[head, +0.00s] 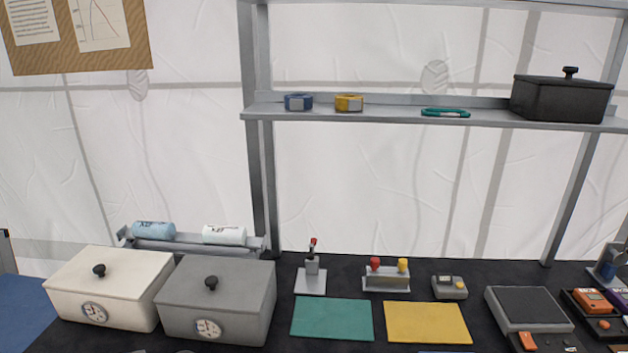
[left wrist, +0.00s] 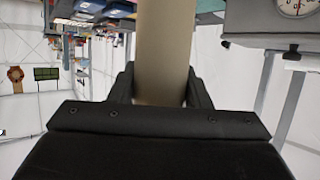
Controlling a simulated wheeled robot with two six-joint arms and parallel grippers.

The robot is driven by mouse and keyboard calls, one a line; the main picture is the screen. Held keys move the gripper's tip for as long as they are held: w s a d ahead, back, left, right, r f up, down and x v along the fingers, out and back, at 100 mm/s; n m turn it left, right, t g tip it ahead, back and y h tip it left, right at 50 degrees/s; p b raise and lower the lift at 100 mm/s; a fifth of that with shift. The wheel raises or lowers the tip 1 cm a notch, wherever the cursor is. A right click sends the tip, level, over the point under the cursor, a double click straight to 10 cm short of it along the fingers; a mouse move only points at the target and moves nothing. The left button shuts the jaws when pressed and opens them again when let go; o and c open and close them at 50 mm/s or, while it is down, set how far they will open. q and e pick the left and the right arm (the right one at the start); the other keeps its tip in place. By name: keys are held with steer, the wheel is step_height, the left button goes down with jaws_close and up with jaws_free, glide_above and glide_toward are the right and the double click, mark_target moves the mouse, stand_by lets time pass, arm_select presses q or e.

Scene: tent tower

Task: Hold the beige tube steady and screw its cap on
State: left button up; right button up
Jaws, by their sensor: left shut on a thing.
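In the left wrist view, the beige tube (left wrist: 165,40) runs from the top edge down between the two dark fingers of my left gripper (left wrist: 160,88). The gripper is shut on the tube, with one finger on each side. The tube's far end is cut off by the picture's edge. I cannot make out its cap in either view. My right gripper is in neither view, and the head view shows neither gripper.
On the dark table stand a white lidded box (head: 105,297), a grey lidded box (head: 215,310), a small holder with red and yellow tops (head: 386,281) and a scale (head: 530,309). A green mat (head: 332,319) and a yellow mat (head: 427,322) lie bare. A shelf (head: 400,119) runs above.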

arm_select(q)
steer(key=w+d+f+m+g+h, duration=0.1)
steer(key=d+m+g, duration=0.3)
steer(key=d, duration=0.3)
steer(key=w+d+f+m+g+h, duration=0.1)
steer(key=d+m+g, duration=0.3)
steer(key=d, duration=0.3)
steer(key=shift+d+g+h, duration=0.3)
steer(key=shift+d+g, duration=0.1)
steer(key=shift+g, duration=0.2)
jaws_close()
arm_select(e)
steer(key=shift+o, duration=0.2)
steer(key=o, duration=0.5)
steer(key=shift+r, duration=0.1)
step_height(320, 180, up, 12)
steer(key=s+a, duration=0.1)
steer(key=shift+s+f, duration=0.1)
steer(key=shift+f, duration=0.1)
